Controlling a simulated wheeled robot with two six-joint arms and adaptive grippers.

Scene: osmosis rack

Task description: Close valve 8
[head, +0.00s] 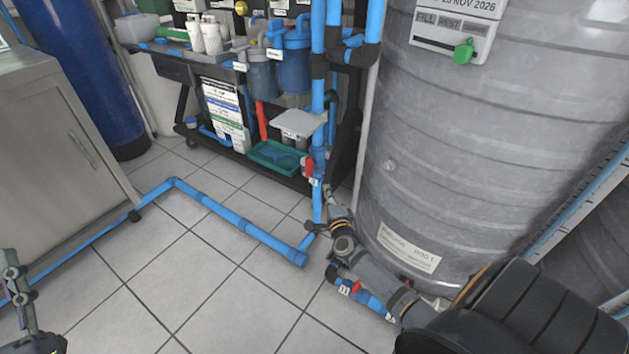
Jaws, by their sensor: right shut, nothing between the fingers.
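A red-handled valve (309,166) sits on the vertical blue pipe, beside the rack's front right corner. A small white tag (314,182) is just below it; its number is too small to read surely. My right gripper (327,190) is shut and empty, just right of and slightly below this valve; I cannot tell whether it touches the pipe. A second red-handled valve (355,287) with a white tag sits low near the floor, partly behind my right arm. My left gripper (10,256) is at the lower left edge, far from both valves; its finger opening is unclear.
A large grey tank (480,160) stands close on the right. Blue floor pipe (225,215) crosses the tiles. The black rack (170,68) holds filter housings and bottles, with a green tray (262,163) low down. A grey cabinet (50,140) is left.

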